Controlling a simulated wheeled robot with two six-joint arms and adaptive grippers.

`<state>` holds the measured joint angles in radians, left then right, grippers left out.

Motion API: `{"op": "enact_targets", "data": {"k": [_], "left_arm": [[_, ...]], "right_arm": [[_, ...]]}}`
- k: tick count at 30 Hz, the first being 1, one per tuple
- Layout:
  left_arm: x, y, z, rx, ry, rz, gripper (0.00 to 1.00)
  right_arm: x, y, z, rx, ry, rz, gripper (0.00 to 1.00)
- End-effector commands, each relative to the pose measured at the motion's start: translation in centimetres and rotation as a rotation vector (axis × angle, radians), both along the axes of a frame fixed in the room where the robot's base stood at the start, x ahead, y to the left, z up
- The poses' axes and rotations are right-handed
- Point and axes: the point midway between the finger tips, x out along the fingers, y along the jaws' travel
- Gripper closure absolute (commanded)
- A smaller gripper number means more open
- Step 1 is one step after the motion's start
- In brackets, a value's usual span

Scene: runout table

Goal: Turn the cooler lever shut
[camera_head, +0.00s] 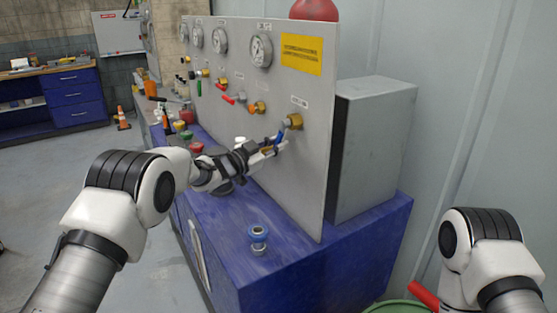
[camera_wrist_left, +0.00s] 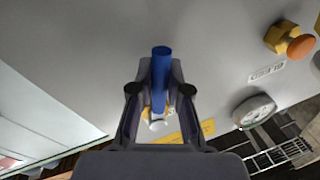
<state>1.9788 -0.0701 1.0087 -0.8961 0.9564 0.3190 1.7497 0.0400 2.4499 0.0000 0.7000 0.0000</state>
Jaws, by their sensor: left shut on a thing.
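The cooler lever (camera_head: 280,136) is a blue handle on a brass valve (camera_head: 294,121) at the near end of the grey upright panel. My left gripper (camera_head: 277,148) is at this lever in the head view. In the left wrist view the blue lever (camera_wrist_left: 161,68) stands between the two fingers of my left gripper (camera_wrist_left: 160,95), which is shut on it. The fingers hide part of the lever and most of the valve body. The lever slants down and left from the valve in the head view. My right arm shows at lower right, but its gripper is out of view.
The grey panel (camera_head: 250,100) carries gauges and several other valves, with red levers (camera_head: 241,96) farther left. A blue-rimmed fitting (camera_head: 258,236) stands on the blue bench (camera_head: 215,240). A grey box (camera_head: 375,145) stands behind the panel. The bench front is mostly clear.

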Motion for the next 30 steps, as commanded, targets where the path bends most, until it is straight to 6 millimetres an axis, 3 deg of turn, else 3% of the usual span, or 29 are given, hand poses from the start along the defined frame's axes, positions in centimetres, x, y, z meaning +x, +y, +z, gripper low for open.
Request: {"op": "enact_targets", "data": {"k": [1, 9, 26, 27, 29, 30], "left_arm": [[0.2, 0.1, -0.4, 0.017, -0.027, 0.000, 1.00], [0.9, 0.6, 0.5, 0.099, -0.138, 0.001, 1.00], [1.2, 0.8, 1.0, 0.128, -0.177, 0.001, 1.00], [1.2, 0.8, 1.0, 0.128, -0.177, 0.001, 0.81], [1.2, 0.8, 1.0, 0.128, -0.177, 0.001, 0.59], [1.2, 0.8, 1.0, 0.128, -0.177, 0.001, 0.58]], "right_arm": [[0.0, 0.0, -1.1, 0.000, 0.000, 0.000, 1.00], [0.0, 0.0, -2.7, 0.000, 0.000, 0.000, 1.00], [0.0, 0.0, -3.0, 0.000, 0.000, 0.000, 1.00], [0.0, 0.0, -3.0, 0.000, 0.000, 0.000, 1.00], [0.0, 0.0, -3.0, 0.000, 0.000, 0.000, 1.00], [0.0, 0.0, -3.0, 0.000, 0.000, 0.000, 1.00]]}}
